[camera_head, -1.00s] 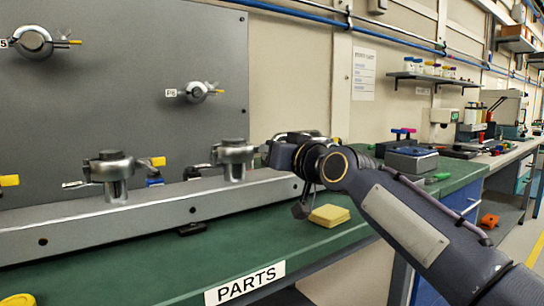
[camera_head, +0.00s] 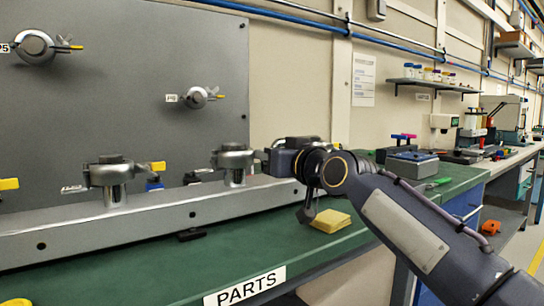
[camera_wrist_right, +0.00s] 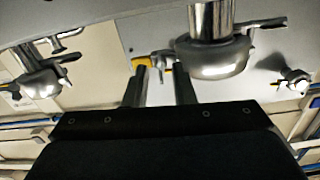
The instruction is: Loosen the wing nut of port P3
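Two upright steel ports with clamps stand on the grey rail (camera_head: 60,235): a left one (camera_head: 115,178) and a right one (camera_head: 235,162). No label reading P3 is legible, so I cannot tell which port is P3. My right gripper (camera_head: 264,156) is beside the right port's clamp. In the right wrist view, the right gripper (camera_wrist_right: 162,72) has its two fingers apart, with a clamp (camera_wrist_right: 215,55) just to their right. A yellow-tipped part (camera_wrist_right: 143,62) shows by the left fingertip; contact is unclear. My left gripper is out of view.
The grey panel (camera_head: 120,70) behind carries a port at upper left (camera_head: 35,47) and one labelled P6 (camera_head: 197,97). A yellow block (camera_head: 330,221) lies on the green bench (camera_head: 150,275) under my right arm. A grey box (camera_head: 412,163) stands further right.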

